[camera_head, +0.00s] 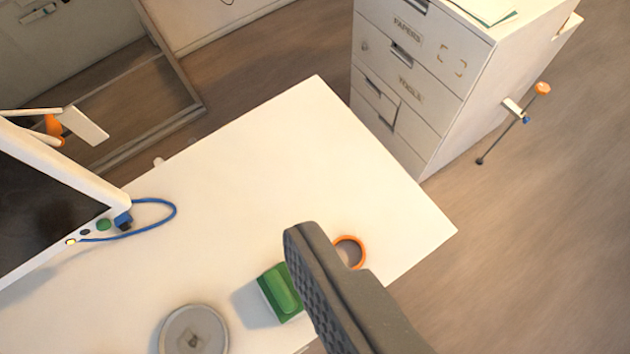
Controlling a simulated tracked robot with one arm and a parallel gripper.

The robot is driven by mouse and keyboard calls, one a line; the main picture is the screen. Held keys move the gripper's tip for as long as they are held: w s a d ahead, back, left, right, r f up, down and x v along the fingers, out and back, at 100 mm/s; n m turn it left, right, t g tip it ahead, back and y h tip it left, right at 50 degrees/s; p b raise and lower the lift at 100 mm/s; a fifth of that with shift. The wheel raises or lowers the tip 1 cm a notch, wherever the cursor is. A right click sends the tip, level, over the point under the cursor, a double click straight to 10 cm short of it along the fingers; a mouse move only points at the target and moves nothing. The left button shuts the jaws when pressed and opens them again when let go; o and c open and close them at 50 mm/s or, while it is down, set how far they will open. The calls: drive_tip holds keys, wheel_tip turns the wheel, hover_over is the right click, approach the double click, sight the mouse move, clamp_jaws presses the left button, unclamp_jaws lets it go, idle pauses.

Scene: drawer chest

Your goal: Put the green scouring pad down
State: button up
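The green scouring pad (279,292) is a small green block near the front edge of the white table, at the lower middle. A soft shadow falls on the table to its left. One dark grey finger of my gripper (308,262), with a textured inner face, reaches in from the lower right and covers the pad's right side. The other finger does not show. I cannot tell whether the finger touches the pad, or whether the pad rests on the table.
The white table (290,150) is clear in its middle. A grey round dish (193,330) is left of the pad, an orange ring (350,250) right of it. A dark-screened device (45,205) with a blue cable is at left. A drawer chest (425,80) stands behind.

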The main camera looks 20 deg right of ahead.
drive_tip(key=s+r+n+t, duration=0.3)
drive_tip(key=s+r, duration=0.4)
drive_tip(key=r, duration=0.3)
drive_tip(key=shift+s+a+r+n+t+y, duration=0.2)
drive_tip(key=shift+n+t+y, duration=0.15)
drive_tip(key=shift+n, duration=0.55)
drive_tip(key=shift+f, duration=0.1)
wheel_tip(320, 180, down, 29)
drive_tip(key=s+b, duration=0.1)
drive_tip(key=b, duration=2.8)
